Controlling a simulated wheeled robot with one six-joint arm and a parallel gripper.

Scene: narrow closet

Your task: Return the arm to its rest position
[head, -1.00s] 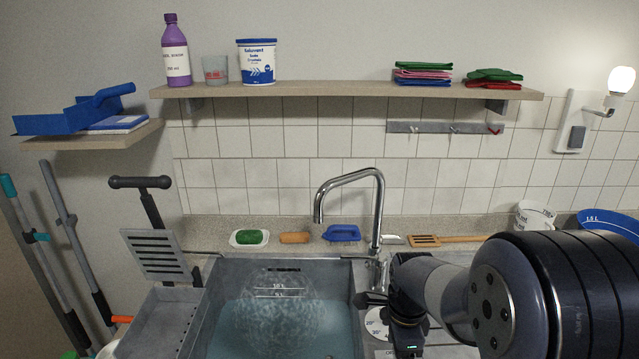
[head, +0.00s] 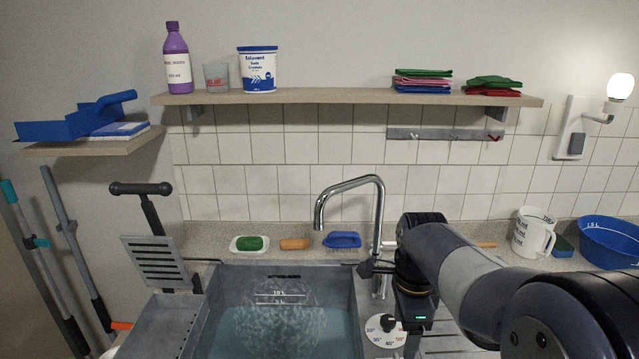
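My arm reaches in from the lower right of the head view. I see nothing clearly held. The sink holds water. The temperature dial (head: 386,331) beside the sink is partly hidden behind the gripper.
A white measuring jug (head: 532,235) and a blue basin (head: 608,243) stand on the counter at right. A shelf (head: 340,97) hangs above.

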